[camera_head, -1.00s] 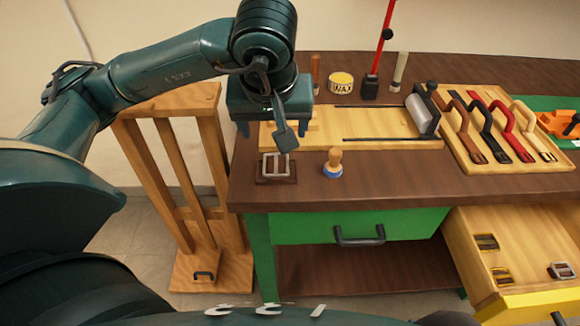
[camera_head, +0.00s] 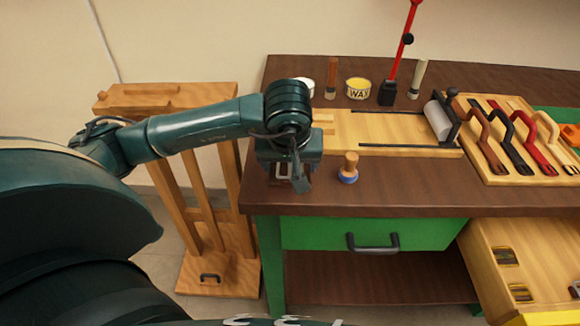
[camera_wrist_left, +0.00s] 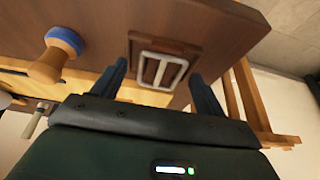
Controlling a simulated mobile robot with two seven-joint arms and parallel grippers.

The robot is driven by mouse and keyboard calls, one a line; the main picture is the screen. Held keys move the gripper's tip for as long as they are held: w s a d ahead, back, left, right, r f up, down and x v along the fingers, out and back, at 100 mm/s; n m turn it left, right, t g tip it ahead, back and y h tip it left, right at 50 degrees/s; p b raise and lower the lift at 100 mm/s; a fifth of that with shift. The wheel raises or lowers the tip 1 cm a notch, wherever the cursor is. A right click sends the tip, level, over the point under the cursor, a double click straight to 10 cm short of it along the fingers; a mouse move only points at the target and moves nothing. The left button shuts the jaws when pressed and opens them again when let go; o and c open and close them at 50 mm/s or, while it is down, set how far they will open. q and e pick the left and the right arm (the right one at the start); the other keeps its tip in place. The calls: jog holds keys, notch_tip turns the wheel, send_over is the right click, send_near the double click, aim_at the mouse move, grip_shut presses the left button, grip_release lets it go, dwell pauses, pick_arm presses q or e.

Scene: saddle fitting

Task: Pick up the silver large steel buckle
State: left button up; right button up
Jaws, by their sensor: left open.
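The silver large steel buckle (camera_wrist_left: 162,71) lies on a small dark brown block on the bench top near its left front corner. In the head view the buckle (camera_head: 283,171) is mostly hidden behind my left gripper (camera_head: 288,182). In the left wrist view my left gripper (camera_wrist_left: 158,82) is open, with one finger on each side of the buckle in the picture. Nothing is between its fingers that I can see held, and the remaining gap to the buckle is hard to tell. My right gripper is not in view.
A wooden-handled tool with a blue base (camera_head: 348,169) stands just right of the buckle. A wax tin (camera_head: 358,88), a red lever stand (camera_head: 388,92) and a handle rack (camera_head: 510,172) are farther off. An open drawer (camera_head: 485,275) with more buckles juts out at lower right.

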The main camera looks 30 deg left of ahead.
pick_arm(q)
jog(key=shift+f, duration=0.1)
jog(key=shift+c, duration=0.2)
jog(key=c, duration=1)
jog(key=shift+c, duration=0.6)
